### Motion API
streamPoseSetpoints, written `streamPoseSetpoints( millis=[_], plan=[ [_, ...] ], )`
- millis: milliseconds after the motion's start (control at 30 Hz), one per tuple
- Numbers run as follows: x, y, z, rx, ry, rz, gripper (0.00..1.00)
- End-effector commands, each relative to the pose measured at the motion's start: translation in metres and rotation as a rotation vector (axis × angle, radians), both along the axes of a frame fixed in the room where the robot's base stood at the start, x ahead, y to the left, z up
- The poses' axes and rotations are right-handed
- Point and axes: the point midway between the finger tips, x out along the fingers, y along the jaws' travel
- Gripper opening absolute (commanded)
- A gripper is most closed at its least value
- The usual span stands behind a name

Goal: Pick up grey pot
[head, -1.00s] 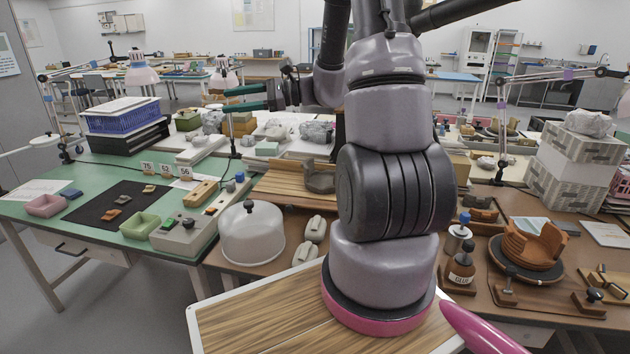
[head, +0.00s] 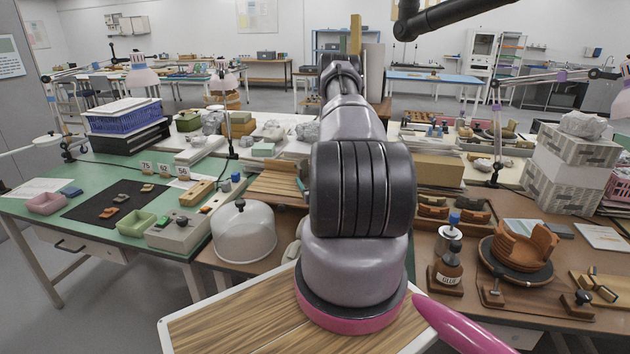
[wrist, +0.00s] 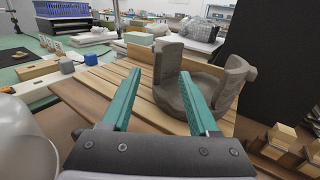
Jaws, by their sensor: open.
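The grey pot (wrist: 178,80) is a broken, partly rebuilt vessel with raised wall pieces and a gap between them. It stands on a slatted wooden board (wrist: 90,89), just ahead of my gripper in the wrist view. My gripper (wrist: 158,82) has two green fingers, spread open with nothing held. The right finger overlaps the pot's lower wall in the picture; I cannot tell whether they touch. In the head view my arm hides the pot and most of the gripper; part of the board (head: 275,186) shows left of the arm.
A clear dome (head: 243,232) stands left of the board. A glue bottle (head: 448,270) and an orange broken pot (head: 522,247) on a dark turntable are at right. A dark panel (wrist: 275,55) rises behind the pot's right side, with small wooden blocks (wrist: 283,137) below it.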

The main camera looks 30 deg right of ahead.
Motion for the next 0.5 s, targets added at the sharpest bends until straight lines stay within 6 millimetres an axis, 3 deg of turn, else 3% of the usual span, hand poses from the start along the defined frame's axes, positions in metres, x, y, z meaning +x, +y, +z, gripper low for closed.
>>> streamPoseSetpoints(
  millis=[100,500],
  plan=[
    [0.021,-0.006,0.002,-0.002,-0.005,0.001,0.61],
    [0.062,-0.017,0.004,-0.001,-0.005,0.003,0.61]
  ],
)
